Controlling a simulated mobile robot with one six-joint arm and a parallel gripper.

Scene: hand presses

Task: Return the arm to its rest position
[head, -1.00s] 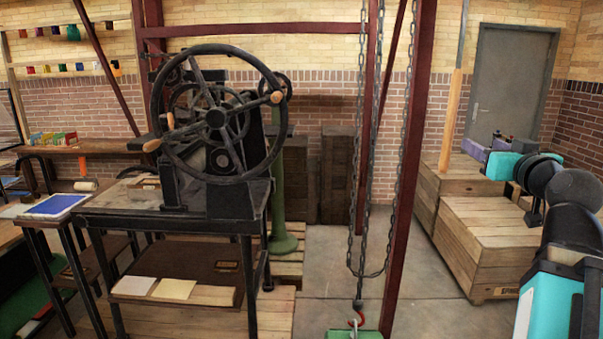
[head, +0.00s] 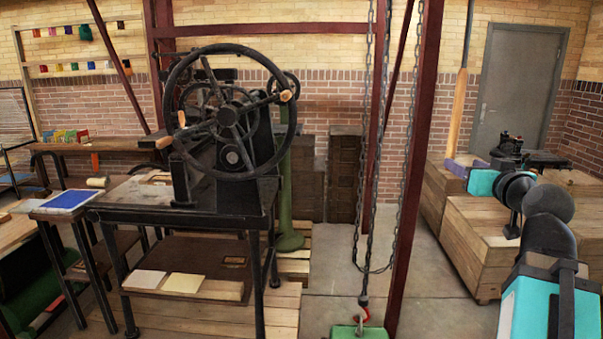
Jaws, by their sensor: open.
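My arm reaches in from the lower right in the head view, with teal and black links.
A black hand press (head: 228,125) with a large wheel stands on a dark table (head: 140,205). A red post (head: 412,180) and hanging chains (head: 365,150) stand between it and my arm. Wooden crates (head: 470,250) are at right. Floor (head: 430,275) is clear between post and crates.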

